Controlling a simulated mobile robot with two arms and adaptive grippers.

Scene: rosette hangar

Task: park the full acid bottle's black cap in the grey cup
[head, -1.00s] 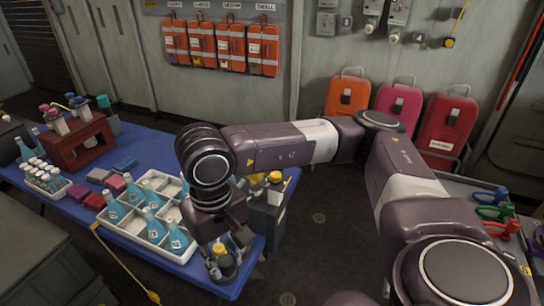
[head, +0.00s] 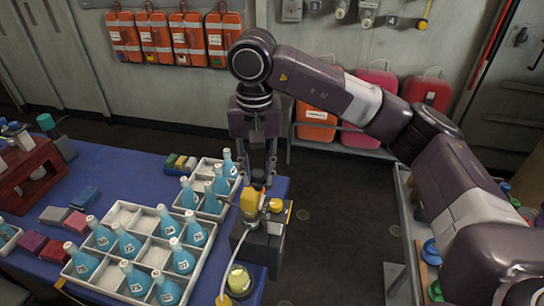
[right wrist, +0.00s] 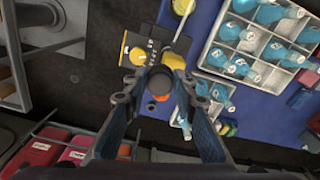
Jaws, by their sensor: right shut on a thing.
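My right gripper (head: 258,180) points down over the dark stand at the table's right end. I cannot make out the grey cup. My left gripper is not in view.
The dark stand (head: 262,245) bears yellow items (head: 250,205) close below the gripper. White divided trays (head: 122,215) with several blue bottles fill the blue table (head: 105,170) to the left. Colored cases stand by the wall behind. Dark floor lies right of the table.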

